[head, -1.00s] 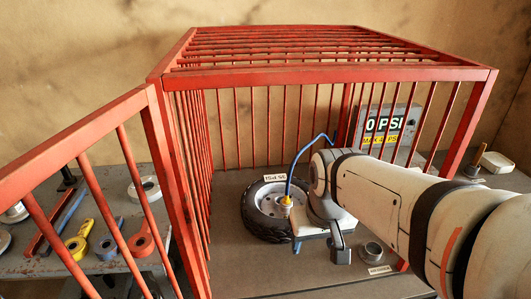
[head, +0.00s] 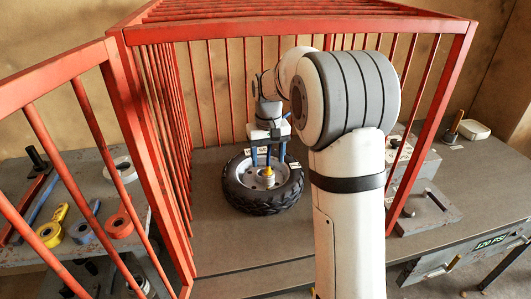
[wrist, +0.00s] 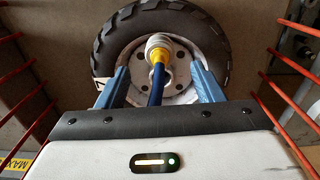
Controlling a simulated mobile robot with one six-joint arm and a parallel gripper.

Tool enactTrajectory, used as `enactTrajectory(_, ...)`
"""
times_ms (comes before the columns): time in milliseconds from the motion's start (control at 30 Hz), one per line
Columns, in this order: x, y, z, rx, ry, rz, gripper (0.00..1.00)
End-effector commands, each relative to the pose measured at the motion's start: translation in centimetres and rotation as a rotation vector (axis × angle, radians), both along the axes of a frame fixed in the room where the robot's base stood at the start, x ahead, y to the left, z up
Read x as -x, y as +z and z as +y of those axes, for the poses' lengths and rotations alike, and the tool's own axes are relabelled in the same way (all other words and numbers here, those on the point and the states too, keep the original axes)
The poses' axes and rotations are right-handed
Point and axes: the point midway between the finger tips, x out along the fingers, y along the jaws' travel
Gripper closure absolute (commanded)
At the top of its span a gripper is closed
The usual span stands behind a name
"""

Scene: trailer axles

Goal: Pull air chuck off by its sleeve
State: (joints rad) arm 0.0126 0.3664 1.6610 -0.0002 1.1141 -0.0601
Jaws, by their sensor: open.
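The air chuck (head: 267,173) stands at the middle of a black tire's (head: 240,200) pale wheel, inside the red cage. In the wrist view the chuck (wrist: 158,50) shows a yellow band and a pale ribbed part, with a blue hose (wrist: 156,88) running from it toward my gripper. My gripper (head: 268,156) is open, its two blue fingers pointing at the wheel. In the wrist view the fingers of my gripper (wrist: 161,75) lie one on each side of the chuck and hose, with gaps. I cannot tell whether the fingertips reach sleeve depth.
Red cage bars (head: 157,120) stand close on the left, with more overhead and on the right. A tape roll (head: 119,225) and other tools lie on the left bench. A grey clamp-like fixture (head: 425,212) and a 120 PSI display (head: 492,240) are at right.

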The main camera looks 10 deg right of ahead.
Motion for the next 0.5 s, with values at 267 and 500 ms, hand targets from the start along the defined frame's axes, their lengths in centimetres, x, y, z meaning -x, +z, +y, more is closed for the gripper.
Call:
enactTrajectory(267,0.1,-4.4,0.0,0.0,-0.001,0.004,0.39)
enactTrajectory(500,0.1,-6.1,-0.1,0.0,-0.002,0.001,0.39)
